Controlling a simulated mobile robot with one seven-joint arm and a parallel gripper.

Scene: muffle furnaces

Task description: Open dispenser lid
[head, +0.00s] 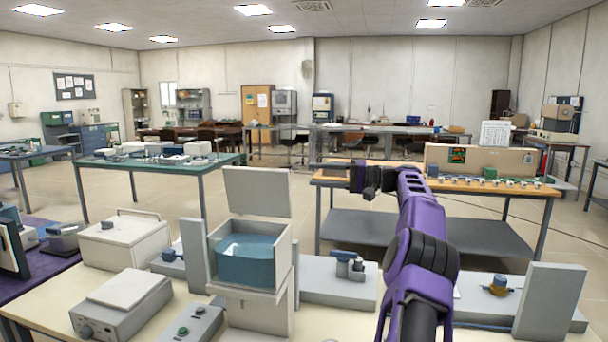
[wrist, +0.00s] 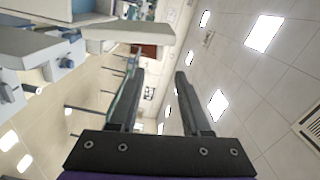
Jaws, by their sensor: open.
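The likely dispenser (head: 283,278) is a pale box on the near bench, left of centre in the head view, with a blue basin-like inside showing. Its flat lid (head: 258,191) stands up at the back of the opening, raised. My gripper (head: 365,180) is at the end of my purple arm, up and to the right of the box, apart from it. In the wrist view my gripper (wrist: 160,73) has its two fingers spread with nothing between them. Pale box-like parts show at that view's upper left; I cannot tell which they are.
On the near bench, a white case (head: 125,245), a grey device with a flat top (head: 123,290) and a button box (head: 187,330) stand left of the dispenser. A grey unit (head: 338,282) is to its right. A wooden bench (head: 330,180) with a control panel stands behind.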

